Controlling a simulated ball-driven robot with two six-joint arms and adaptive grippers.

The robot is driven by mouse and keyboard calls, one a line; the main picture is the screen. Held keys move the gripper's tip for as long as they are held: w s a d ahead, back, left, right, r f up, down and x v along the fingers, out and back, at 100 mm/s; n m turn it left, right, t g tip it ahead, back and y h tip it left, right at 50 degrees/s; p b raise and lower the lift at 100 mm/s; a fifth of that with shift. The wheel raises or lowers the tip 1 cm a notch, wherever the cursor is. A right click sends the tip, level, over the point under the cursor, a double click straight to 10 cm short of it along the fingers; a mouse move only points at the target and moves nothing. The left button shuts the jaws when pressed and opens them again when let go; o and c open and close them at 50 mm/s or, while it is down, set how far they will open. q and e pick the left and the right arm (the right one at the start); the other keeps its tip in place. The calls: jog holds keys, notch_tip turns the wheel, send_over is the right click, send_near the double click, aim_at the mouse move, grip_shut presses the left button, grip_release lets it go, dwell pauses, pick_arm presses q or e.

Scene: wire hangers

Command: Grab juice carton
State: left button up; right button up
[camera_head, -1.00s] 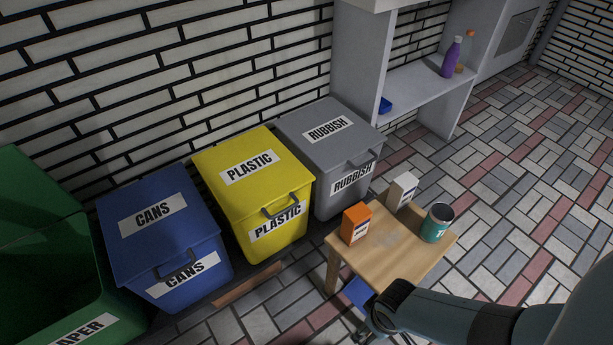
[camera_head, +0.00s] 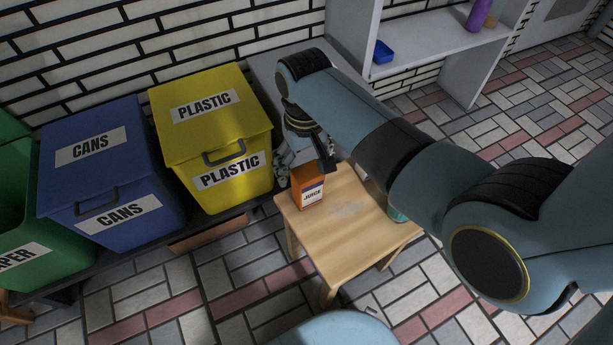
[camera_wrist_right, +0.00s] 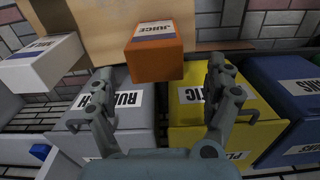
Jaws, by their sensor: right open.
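The orange juice carton (camera_head: 308,188) stands upright near the left edge of the small wooden table (camera_head: 345,235). My right gripper (camera_head: 307,152) is open just behind and above the carton's top in the head view, and partly overlaps it there. In the right wrist view the carton (camera_wrist_right: 154,55) sits beyond the open fingertips (camera_wrist_right: 160,76), roughly centred between them. Nothing is between the fingers. I cannot tell whether a finger touches the carton. My left gripper is not in view.
A white carton (camera_wrist_right: 42,62) stands beside the juice carton in the right wrist view. The teal can (camera_head: 397,213) is mostly hidden behind my arm. Yellow plastic (camera_head: 212,135) and blue cans (camera_head: 108,175) bins stand left of the table. Grey shelves (camera_head: 440,55) are behind.

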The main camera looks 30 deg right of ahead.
aim_at(306, 171)
notch_tip(306, 171, down, 5)
jog(key=shift+d+f+b, duration=0.15)
jog(key=shift+b, duration=1.1)
jog(key=c, duration=0.9)
